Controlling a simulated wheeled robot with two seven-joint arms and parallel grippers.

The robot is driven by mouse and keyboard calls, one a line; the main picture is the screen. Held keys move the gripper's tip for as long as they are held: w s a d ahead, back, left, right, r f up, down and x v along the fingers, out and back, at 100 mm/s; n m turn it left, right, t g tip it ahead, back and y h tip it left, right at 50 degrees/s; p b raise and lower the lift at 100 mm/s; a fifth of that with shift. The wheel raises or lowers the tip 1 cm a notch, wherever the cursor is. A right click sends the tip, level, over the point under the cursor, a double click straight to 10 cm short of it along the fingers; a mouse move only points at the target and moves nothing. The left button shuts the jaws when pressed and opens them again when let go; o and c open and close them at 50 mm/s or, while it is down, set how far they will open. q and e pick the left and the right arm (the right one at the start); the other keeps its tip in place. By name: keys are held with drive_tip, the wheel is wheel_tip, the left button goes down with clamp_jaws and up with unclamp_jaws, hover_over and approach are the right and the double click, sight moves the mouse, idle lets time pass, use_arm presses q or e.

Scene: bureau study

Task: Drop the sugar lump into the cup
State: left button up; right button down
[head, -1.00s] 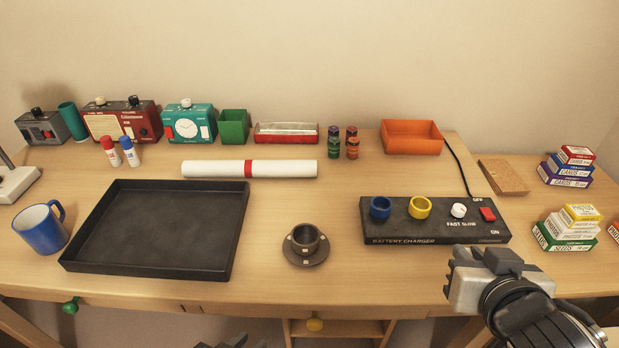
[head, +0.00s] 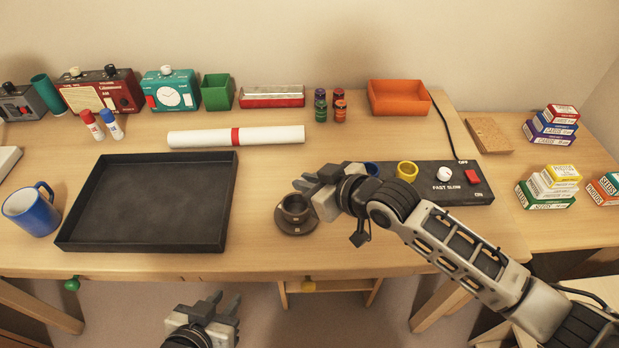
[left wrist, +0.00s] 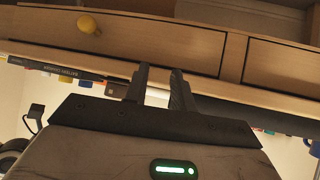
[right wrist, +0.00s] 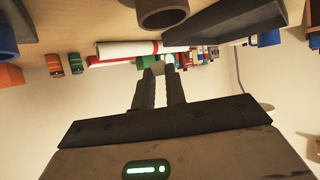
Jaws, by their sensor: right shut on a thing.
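My right gripper (head: 308,183) is over the cup's far side in the head view. It is shut on a small pale piece, apparently the sugar lump (right wrist: 158,69), between its fingertips. The head view hides the lump behind the fingers. My left gripper (head: 221,305) is open and empty, in front of the desk and below its top; its fingers show apart in the left wrist view (left wrist: 160,70).
A black tray (head: 148,247) lies left of the cup, with a blue mug (head: 32,212) beyond it. A battery charger (head: 455,180) is right of the cup, partly behind my right arm. A white roll (head: 200,138) and small paint pots (head: 340,110) stand behind.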

drive_tip(key=shift+f+b, duration=1.75)
drive_tip(key=shift+f, duration=0.45)
drive_tip(key=c, duration=1.4)
unclamp_jaws()
drive_tip(key=shift+o, duration=0.2)
drive_tip(key=shift+s+d+r, duration=0.1)
drive_tip(key=v, duration=1.5)
drive_tip(key=shift+s+d+p, duration=0.2)
drive_tip(key=shift+p, duration=0.15)
drive_tip(key=s+d+f+m+g+h, duration=0.5)
drive_tip(key=s+d+f+m+h, duration=0.3)
drive_tip(key=s+f, duration=0.5)
drive_tip(key=w+a+f+n+t+y, duration=0.1)
drive_tip(key=w+a+f+t+y, duration=0.1)
drive_tip(key=t, duration=0.4)
drive_tip(key=w+a+f, duration=0.1)
drive_tip(key=w+a, duration=0.1)
drive_tip(key=shift+w+a+n+t+y, duration=0.25)
drive_tip(key=shift+a+n+t+y, duration=0.05)
drive_tip(key=shift+a+t, duration=0.1)
